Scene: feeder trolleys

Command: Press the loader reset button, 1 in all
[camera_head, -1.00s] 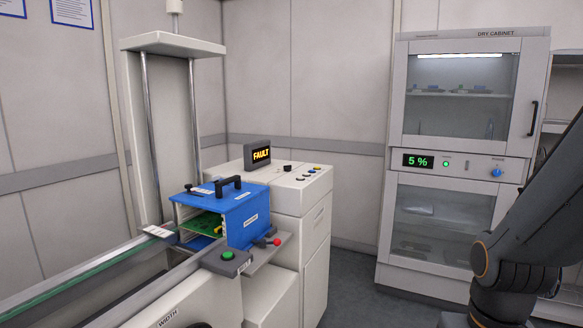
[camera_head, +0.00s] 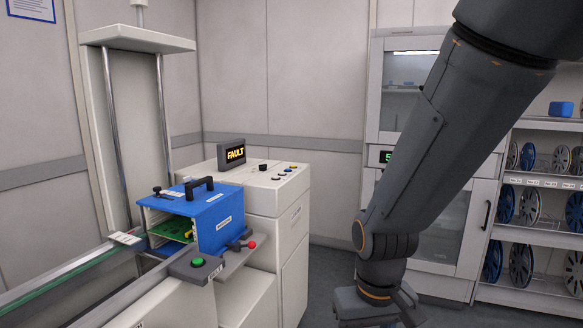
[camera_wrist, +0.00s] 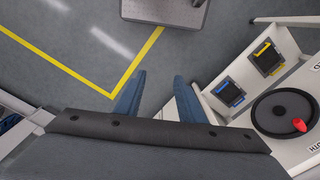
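The loader (camera_head: 270,208) is a white cabinet at centre left in the head view, with a lit FAULT display (camera_head: 234,153). A green button (camera_head: 197,262) sits on a dark box at the rail in front. My gripper is only partly visible at the head view's bottom edge. In the wrist view my gripper (camera_wrist: 158,95) has two blue-grey fingers apart, with nothing between them, above the floor.
A blue magazine (camera_head: 213,212) with green boards stands at the rail (camera_head: 70,275). A red-tipped lever (camera_head: 251,244) sticks out beside it. Behind my arm are the dry cabinet (camera_head: 400,60) and a reel shelf (camera_head: 545,180). A handwheel (camera_wrist: 283,112) is at right in the wrist view.

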